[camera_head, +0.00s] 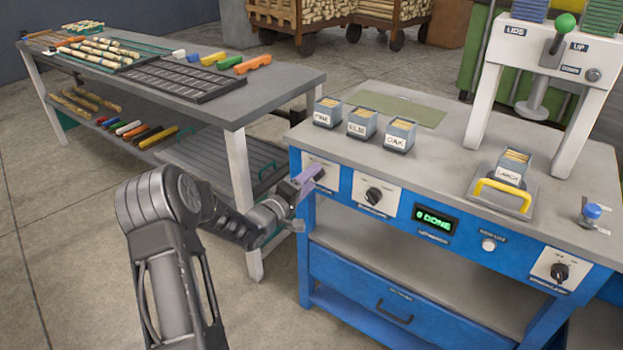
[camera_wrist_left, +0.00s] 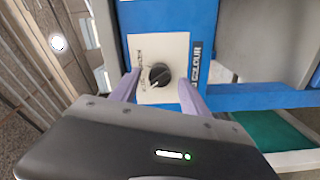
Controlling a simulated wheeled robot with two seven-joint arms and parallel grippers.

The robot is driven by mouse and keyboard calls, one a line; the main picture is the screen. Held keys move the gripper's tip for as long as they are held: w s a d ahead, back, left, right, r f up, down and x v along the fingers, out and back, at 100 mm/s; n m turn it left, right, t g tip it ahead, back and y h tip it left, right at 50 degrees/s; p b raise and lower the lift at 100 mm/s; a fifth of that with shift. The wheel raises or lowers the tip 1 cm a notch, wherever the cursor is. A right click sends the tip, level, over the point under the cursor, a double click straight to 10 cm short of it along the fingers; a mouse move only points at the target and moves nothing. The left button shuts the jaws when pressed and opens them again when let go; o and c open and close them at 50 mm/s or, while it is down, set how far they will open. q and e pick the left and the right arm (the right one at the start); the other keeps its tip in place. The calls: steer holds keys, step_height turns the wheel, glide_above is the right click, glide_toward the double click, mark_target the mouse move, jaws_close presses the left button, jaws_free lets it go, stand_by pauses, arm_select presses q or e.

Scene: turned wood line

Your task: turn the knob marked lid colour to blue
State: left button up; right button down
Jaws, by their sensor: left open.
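The knob (camera_wrist_left: 159,75) is a round black dial on a white plate (camera_wrist_left: 143,48) on the blue bench front. A dark strip beside the plate ends in the word "colour" (camera_wrist_left: 196,62); the rest of that label is hard to read. My left gripper (camera_wrist_left: 159,92) is open, with one purple finger on each side of the knob and gaps between them. In the head view my left gripper (camera_head: 308,182) is at the leftmost panel plate (camera_head: 327,167) and hides its knob. The knob's setting is too small to read. My right gripper is not in view.
Another black knob (camera_head: 374,195) sits right of this plate, then a green "DONE" display (camera_head: 436,219), a white button (camera_head: 489,244) and a third knob (camera_head: 559,271). Labelled bins (camera_head: 362,123) stand on the bench above. A grey rack table (camera_head: 240,115) is at left.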

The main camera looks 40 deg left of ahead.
arm_select(q)
steer(key=s, duration=0.7)
steer(key=shift+d, duration=0.1)
stand_by(0.4)
step_height(320, 180, down, 11)
steer(key=s+m+g+y+p, duration=0.1)
steer(key=s+m+g+y, duration=0.15)
steer(key=g, duration=0.25)
steer(key=s+d+f+m+g+h+p, duration=0.2)
steer(key=s+d+f+m+g+p, duration=0.15)
steer(key=d+f, duration=0.6)
steer(key=s+d+m+g+h+p, duration=0.1)
steer(key=s+d+m+g+p, duration=0.1)
steer(key=s+d, duration=0.5)
steer(key=s+d+m+g+h+p, duration=0.2)
steer(key=s+d, duration=0.6)
steer(key=d, duration=0.6)
steer(key=s+d+m+g+h+p, duration=0.2)
steer(key=s+d+g, duration=0.3)
steer(key=d, duration=0.6)
steer(key=shift+s+r+m+p, duration=0.15)
steer(key=shift+s+m+p, duration=0.55)
steer(key=shift+s, duration=0.5)
